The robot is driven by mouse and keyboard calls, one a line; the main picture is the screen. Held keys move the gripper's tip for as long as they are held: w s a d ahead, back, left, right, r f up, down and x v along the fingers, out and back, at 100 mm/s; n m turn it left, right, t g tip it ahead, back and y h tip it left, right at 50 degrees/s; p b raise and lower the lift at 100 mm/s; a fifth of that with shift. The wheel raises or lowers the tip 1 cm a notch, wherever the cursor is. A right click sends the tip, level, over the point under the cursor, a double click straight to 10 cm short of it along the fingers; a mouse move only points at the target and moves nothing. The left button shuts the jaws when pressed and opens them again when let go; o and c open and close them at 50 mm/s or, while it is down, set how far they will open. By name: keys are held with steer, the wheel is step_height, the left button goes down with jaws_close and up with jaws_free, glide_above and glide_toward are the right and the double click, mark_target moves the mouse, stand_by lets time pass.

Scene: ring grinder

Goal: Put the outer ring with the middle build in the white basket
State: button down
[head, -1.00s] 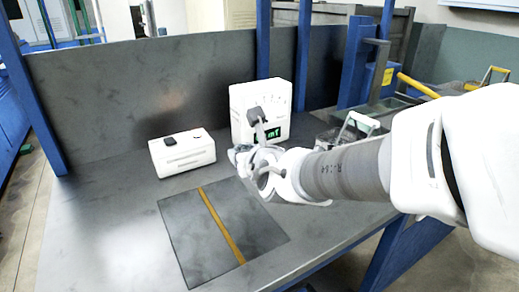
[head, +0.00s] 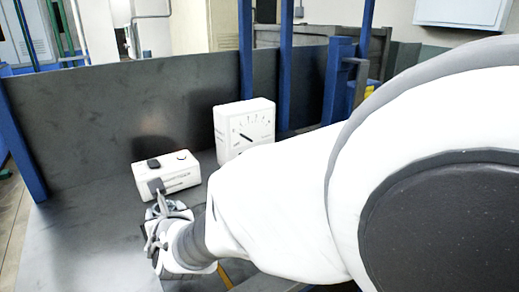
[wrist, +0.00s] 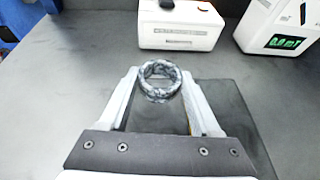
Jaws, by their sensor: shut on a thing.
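A dark grey mottled ring (wrist: 160,80) sits between the fingertips of my gripper (wrist: 158,84) in the wrist view. The gripper is shut on the ring, one finger on each side of it. The ring's size class cannot be told, as no other ring is in view. In the head view my gripper (head: 157,212) is at the lower left, in front of the small white box, and the ring is hard to make out there. The white basket is not in view now.
A small white box (head: 168,178) with a dark knob stands behind my gripper. A taller white gauge box (head: 244,132) stands to its right; its green display shows in the wrist view (wrist: 286,42). A dark mat (wrist: 235,112) lies under the gripper. A grey wall (head: 110,105) closes the back.

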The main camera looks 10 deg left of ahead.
steer(key=shift+s+a+f, duration=0.1)
steer(key=shift+a+f, duration=0.3)
steer(key=shift+f+b, duration=0.9)
steer(key=shift+f, duration=0.9)
steer(key=shift+f, duration=0.1)
steer(key=shift+f, duration=0.1)
steer(key=shift+c, duration=0.5)
jaws_free()
